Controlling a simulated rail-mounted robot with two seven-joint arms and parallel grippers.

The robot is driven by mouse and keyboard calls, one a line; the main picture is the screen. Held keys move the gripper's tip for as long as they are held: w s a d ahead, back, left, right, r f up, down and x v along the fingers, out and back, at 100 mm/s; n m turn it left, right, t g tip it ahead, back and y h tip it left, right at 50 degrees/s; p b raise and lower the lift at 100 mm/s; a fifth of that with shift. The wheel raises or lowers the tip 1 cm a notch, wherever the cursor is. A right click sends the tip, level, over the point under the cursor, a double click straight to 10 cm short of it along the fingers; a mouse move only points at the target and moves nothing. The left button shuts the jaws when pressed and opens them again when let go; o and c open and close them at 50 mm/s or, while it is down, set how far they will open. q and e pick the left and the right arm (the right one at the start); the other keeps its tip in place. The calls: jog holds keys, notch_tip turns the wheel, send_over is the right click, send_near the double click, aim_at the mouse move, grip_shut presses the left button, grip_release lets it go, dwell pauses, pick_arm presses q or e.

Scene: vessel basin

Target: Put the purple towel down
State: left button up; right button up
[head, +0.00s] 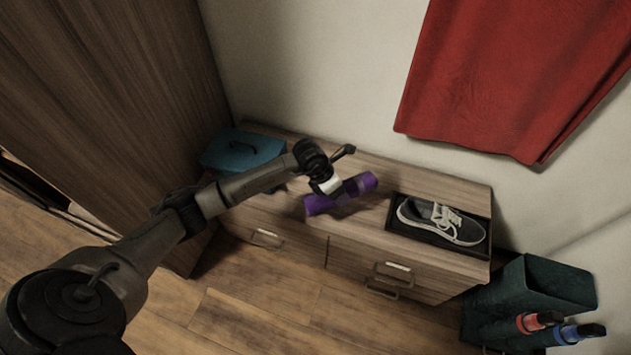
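The purple towel (358,186) is a rolled bundle in the head view, over the front part of the wooden cabinet top (375,160). My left gripper (338,196) is at the middle of the roll, and its white part covers some of it. The roll shows on both sides of the gripper. The fingertips are hidden, but the gripper appears closed around the towel. I cannot tell whether the towel touches the cabinet top. My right gripper is not in view.
A dark tray (398,223) with a grey shoe (440,220) stands right of the towel. A teal box (243,150) is at the left end. A green bin (545,285) with red and blue items stands on the floor at right. A red cloth (510,75) hangs on the wall.

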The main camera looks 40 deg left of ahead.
pick_arm(q)
jog(key=w+a+f+b, duration=0.1)
jog(key=a+f, duration=0.1)
jog(key=w+a+f+b, duration=0.1)
jog(key=w+a, duration=0.1)
jog(key=a, duration=0.1)
jog(key=w+a+f+b, duration=0.2)
jog(key=a, duration=0.1)
jog(key=shift+f, duration=0.3)
notch_tip(320, 180, down, 4)
jog(key=shift+f+b, duration=0.1)
jog(key=shift+b, duration=1.15)
jog(key=shift+s, duration=0.1)
jog(key=shift+a, duration=0.1)
jog(key=shift+f, duration=0.1)
jog(key=o, duration=1)
jog(key=shift+c, duration=0.2)
